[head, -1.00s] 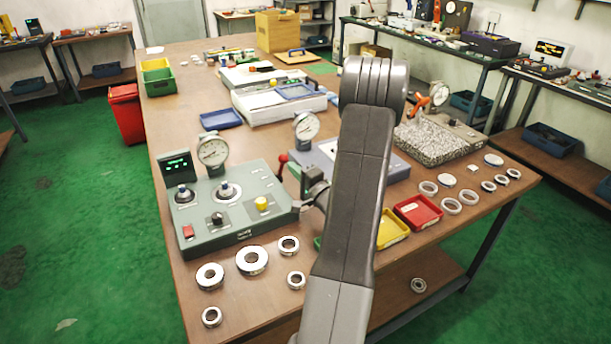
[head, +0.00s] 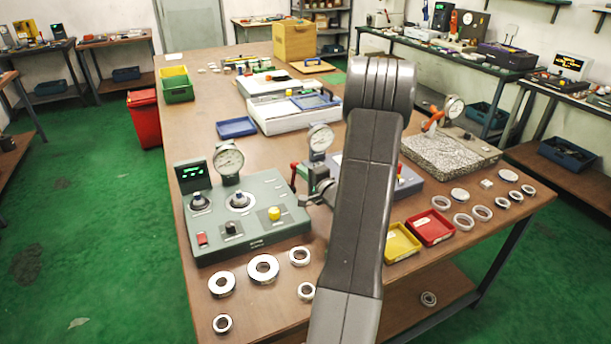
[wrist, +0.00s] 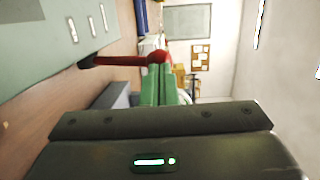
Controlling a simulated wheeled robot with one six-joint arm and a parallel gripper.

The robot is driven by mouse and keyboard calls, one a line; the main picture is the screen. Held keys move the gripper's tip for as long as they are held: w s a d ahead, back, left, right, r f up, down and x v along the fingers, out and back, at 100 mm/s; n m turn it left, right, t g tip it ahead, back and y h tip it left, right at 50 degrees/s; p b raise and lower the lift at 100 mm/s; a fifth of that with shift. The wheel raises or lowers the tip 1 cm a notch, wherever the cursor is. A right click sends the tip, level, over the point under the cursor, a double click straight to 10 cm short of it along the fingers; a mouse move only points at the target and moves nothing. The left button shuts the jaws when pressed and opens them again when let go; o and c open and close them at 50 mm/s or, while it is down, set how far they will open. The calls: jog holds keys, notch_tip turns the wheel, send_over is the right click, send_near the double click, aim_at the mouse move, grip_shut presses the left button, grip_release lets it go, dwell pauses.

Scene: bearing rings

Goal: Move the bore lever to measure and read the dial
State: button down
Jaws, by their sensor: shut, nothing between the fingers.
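The grey-green bore gauge station (head: 250,222) sits at the near left of the table. Its round dial (head: 229,159) stands at the back, beside a small display (head: 192,174) with green digits too small to read. The bore lever (wrist: 125,60) is a red rod with a red ball at its end; in the head view its red end (head: 294,169) shows at the station's right side. My gripper (wrist: 160,75) is shut and empty, its green fingertips right at the red ball; I cannot tell whether they touch. In the head view my gripper (head: 305,196) is partly hidden.
Loose rings (head: 263,268) lie in front of the station. A yellow tray (head: 401,243) and a red tray (head: 431,227) lie right of my arm. A second dial gauge (head: 320,138) stands behind my gripper. A granite block (head: 450,152) sits farther right.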

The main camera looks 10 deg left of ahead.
jog(key=w+a+g+h+p, duration=0.1)
jog(key=w+a+r+g+h+p, duration=0.1)
jog(key=w+a+r+g+p, duration=0.1)
jog(key=w+p, duration=0.1)
jog(key=shift+r+h, duration=0.25)
jog(key=shift+h, duration=0.15)
jog(key=shift+m, duration=0.3)
jog(key=w+a+b, duration=0.1)
jog(key=w+b, duration=0.1)
jog(key=w, duration=0.1)
jog(key=w+a+b, duration=0.1)
jog(key=shift+w+a, duration=0.25)
jog(key=shift+a, duration=0.1)
jog(key=shift+r, duration=0.15)
jog(key=s+d+r+b, duration=0.1)
jog(key=s+d+r, duration=0.6)
jog(key=r, duration=0.2)
jog(key=shift+r, duration=0.3)
